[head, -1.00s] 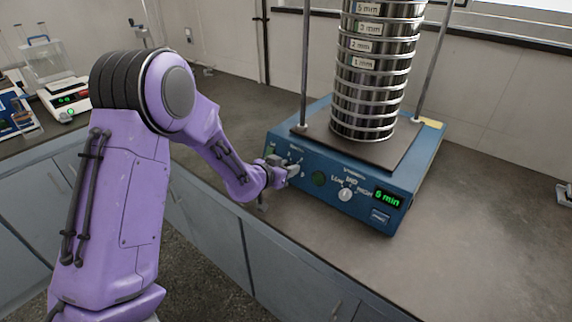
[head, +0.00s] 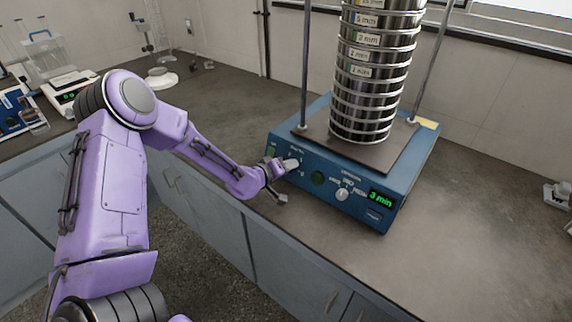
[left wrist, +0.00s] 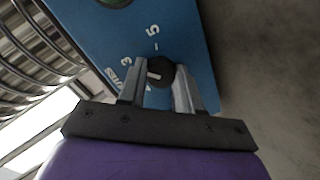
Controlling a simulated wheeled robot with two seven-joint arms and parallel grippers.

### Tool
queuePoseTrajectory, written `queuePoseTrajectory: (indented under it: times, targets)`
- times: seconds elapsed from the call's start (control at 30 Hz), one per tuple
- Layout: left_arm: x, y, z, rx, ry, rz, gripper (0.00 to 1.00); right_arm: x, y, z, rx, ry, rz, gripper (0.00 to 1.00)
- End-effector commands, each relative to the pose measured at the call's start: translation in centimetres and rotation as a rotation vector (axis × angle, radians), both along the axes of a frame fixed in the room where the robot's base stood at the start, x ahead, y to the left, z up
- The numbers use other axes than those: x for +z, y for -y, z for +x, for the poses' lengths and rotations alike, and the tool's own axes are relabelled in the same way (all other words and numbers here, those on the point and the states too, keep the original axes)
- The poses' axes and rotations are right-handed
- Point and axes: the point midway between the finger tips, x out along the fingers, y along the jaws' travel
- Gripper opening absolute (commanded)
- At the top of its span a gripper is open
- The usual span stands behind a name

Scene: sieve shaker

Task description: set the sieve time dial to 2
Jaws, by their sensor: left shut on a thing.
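The blue sieve shaker (head: 410,180) stands on the bench, with a tall stack of metal sieves (head: 370,90) on it. Its green display (head: 381,198) reads 3 min. My left gripper (head: 286,166) is at the left end of the front panel. In the left wrist view, my left gripper (left wrist: 160,67) is shut on the dark round time dial (left wrist: 160,74), one finger on each side. The dial is mostly covered by the gripper in the head view. My right gripper is in neither view.
Right of the time dial on the panel are a dark green round part (head: 317,178) and a white-grey knob (head: 342,194) with speed labels. Two upright rods flank the sieves.

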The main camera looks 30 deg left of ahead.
Motion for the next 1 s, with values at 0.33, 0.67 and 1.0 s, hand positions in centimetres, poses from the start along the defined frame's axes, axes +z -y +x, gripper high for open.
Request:
queuePoseTrajectory:
  times: [0.33,0.67,1.0]
  targets:
    - [-0.2,-0.2,-0.1,0.116,-0.024,-0.312,0.03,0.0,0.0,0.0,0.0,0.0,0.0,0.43]
    - [-0.5,-0.1,-0.1,0.223,-0.047,-0.605,0.03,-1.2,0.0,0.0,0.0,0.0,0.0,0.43]
    - [-0.6,-0.1,-0.1,0.332,-0.07,-0.904,0.03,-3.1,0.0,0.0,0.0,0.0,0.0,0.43]
